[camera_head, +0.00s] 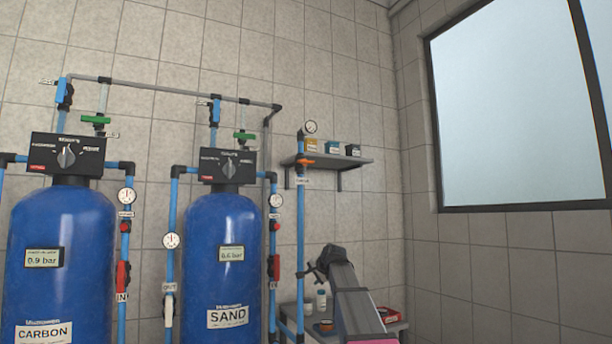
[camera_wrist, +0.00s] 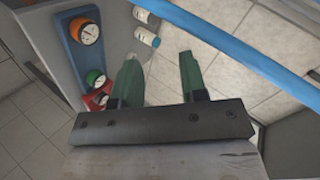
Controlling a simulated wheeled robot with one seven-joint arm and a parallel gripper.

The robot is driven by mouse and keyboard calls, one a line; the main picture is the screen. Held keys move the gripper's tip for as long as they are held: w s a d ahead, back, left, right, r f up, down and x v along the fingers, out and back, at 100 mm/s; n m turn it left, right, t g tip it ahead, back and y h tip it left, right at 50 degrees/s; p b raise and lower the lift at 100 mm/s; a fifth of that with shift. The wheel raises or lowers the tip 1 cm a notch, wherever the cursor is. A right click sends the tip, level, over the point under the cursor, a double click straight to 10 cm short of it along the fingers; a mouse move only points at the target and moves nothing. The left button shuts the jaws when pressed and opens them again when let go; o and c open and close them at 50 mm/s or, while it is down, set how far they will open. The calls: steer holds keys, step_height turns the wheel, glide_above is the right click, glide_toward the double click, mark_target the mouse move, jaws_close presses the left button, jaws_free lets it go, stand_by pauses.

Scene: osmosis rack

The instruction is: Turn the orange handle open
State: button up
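The orange handle (camera_head: 306,162) is small and sits near the top of a thin vertical blue pipe (camera_head: 300,220), in front of the wall shelf. It lies roughly crosswise to the pipe in the head view. My gripper (camera_head: 313,271) is well below the handle, close to the lower part of this pipe. In the wrist view my gripper (camera_wrist: 160,58) has its two green fingers apart with nothing between them. A blue pipe (camera_wrist: 235,50) crosses the upper right there, beyond the fingers. I cannot make out the orange handle in the wrist view.
Blue tanks marked CARBON (camera_head: 60,255) and SAND (camera_head: 222,270) stand left, with pipes and gauges. A shelf (camera_head: 340,161) with small boxes is behind the handle. A low table (camera_head: 398,326) holds bottles and small items.

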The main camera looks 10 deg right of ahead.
step_height(320, 180, up, 25)
steer(key=w+m+t+y, duration=0.1)
steer(key=m+t, duration=0.2)
steer(key=t, duration=0.1)
steer(key=m+t+y, duration=0.1)
steer(key=m+t, duration=0.1)
glide_toward(307, 162)
steer(key=x, duration=1.1)
steer(key=shift+w+r, duration=0.1)
steer(key=shift+w, duration=0.05)
jaws_close()
